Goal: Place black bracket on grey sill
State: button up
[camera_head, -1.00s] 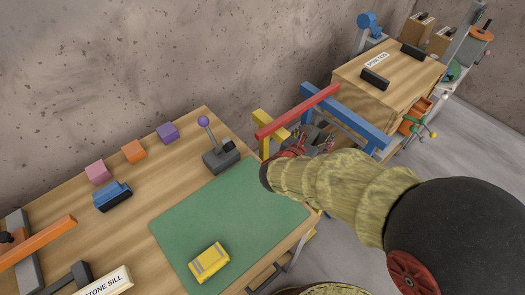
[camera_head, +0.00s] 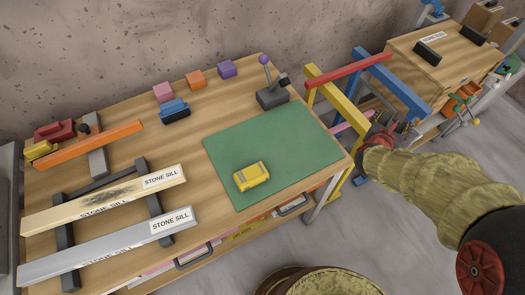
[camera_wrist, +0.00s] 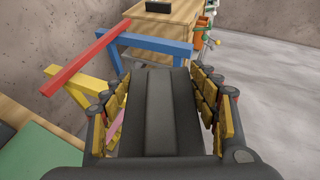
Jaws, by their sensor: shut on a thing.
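The black bracket (camera_wrist: 172,115) fills the middle of the wrist view as a long dark block with a raised central strip. My gripper (camera_wrist: 163,90) is shut on it, with yellow-padded fingers on both sides. In the head view my gripper (camera_head: 390,133) is beyond the table's right edge, near the blue frame; the bracket is hard to make out there. The grey sill (camera_head: 120,248), a long bar labelled STONE SILL, lies across dark supports at the table's lower left. It is far left of my gripper, and its top looks bare.
A cream sill (camera_head: 90,207) with a dark smudge lies parallel behind the grey one. A yellow block (camera_head: 251,177) sits on the green mat (camera_head: 290,140). Red, yellow and blue beams (camera_head: 380,75) stand beside my gripper. A wooden cabinet (camera_head: 440,60) is at upper right.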

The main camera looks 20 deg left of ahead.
aim_at(124, 235)
jog(key=k+u, duration=0.1)
jog(key=u, duration=1.35)
jog(key=i+l+u, duration=0.1)
jog(key=i+u, duration=0.2)
jog(key=u, duration=0.15)
jog(key=i+l+u, duration=0.2)
jog(key=u, duration=0.3)
jog(key=i+l, duration=0.05)
jog(key=i, duration=0.05)
